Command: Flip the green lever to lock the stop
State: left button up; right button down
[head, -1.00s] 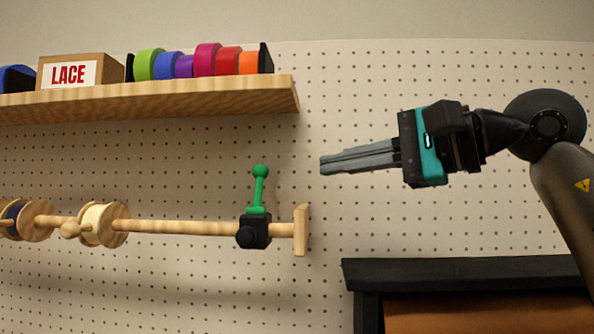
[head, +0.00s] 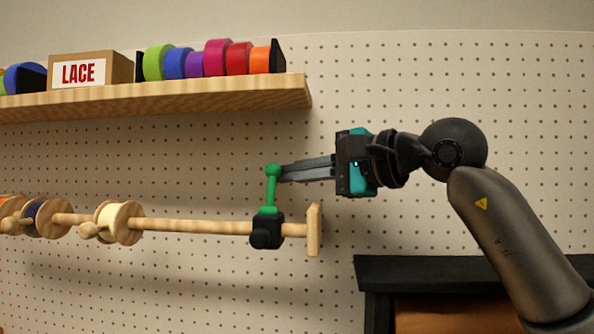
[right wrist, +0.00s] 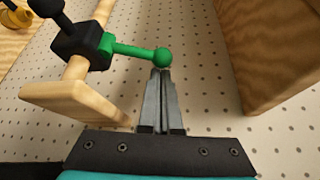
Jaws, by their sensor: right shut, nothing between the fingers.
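The green lever (head: 271,188) stands upright on the black stop (head: 266,231), which sits on the wooden rod (head: 190,226) near its right end. In the right wrist view the lever (right wrist: 135,51) ends in a round green knob. My right gripper (head: 282,173) is shut and empty, with its fingertips at the right side of the knob. In the right wrist view the fingertips (right wrist: 161,72) are right at the knob; whether they touch it I cannot tell. My left gripper is not in view.
Ribbon spools (head: 118,222) hang on the rod to the left. A wooden end plate (head: 314,229) closes the rod. Above is a wooden shelf (head: 180,97) with a LACE box (head: 92,70) and coloured rolls. A dark-topped cabinet (head: 450,268) stands lower right. The pegboard between is clear.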

pick_arm(q)
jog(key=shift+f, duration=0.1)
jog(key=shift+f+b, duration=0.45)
jog(key=shift+b, duration=0.1)
pick_arm(e)
jog(key=shift+s+r+n, duration=0.1)
jog(key=shift+s+n, duration=0.1)
jog(key=shift+n, duration=0.1)
